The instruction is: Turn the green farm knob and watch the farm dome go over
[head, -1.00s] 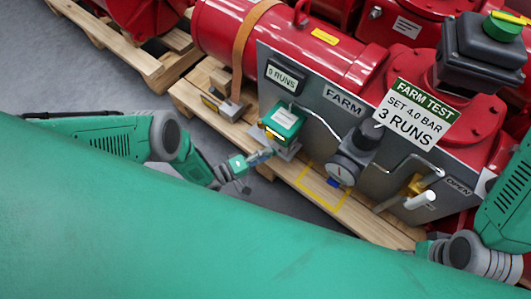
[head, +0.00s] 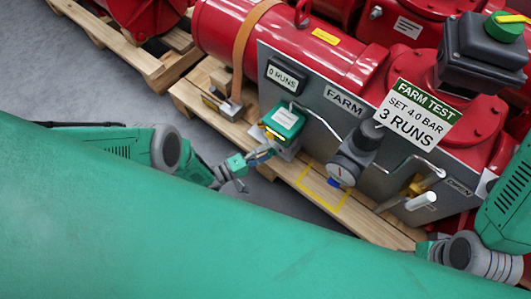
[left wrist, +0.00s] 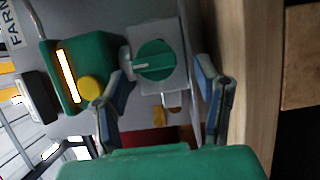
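The green farm knob (left wrist: 153,62) has a pale pointer line and sits on a grey block in the left wrist view. My left gripper (left wrist: 162,85) is open, with one finger on each side of the knob; I cannot tell if either touches it. In the head view this gripper (head: 266,152) is at the grey block under the green valve box (head: 285,122), and the knob is hard to make out. The farm dome (head: 505,25), green and yellow, tops a black box at the upper right. My right gripper (head: 425,248) is at the lower right, its fingers too small to read.
The red actuator (head: 235,40) lies on a wooden pallet (head: 360,218). Its grey panel carries a counter reading 0 RUNS (head: 284,76), a gauge (head: 342,172) and a white-handled lever (head: 420,201). A sign (head: 416,113) reads SET 4.0 BAR, 3 RUNS.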

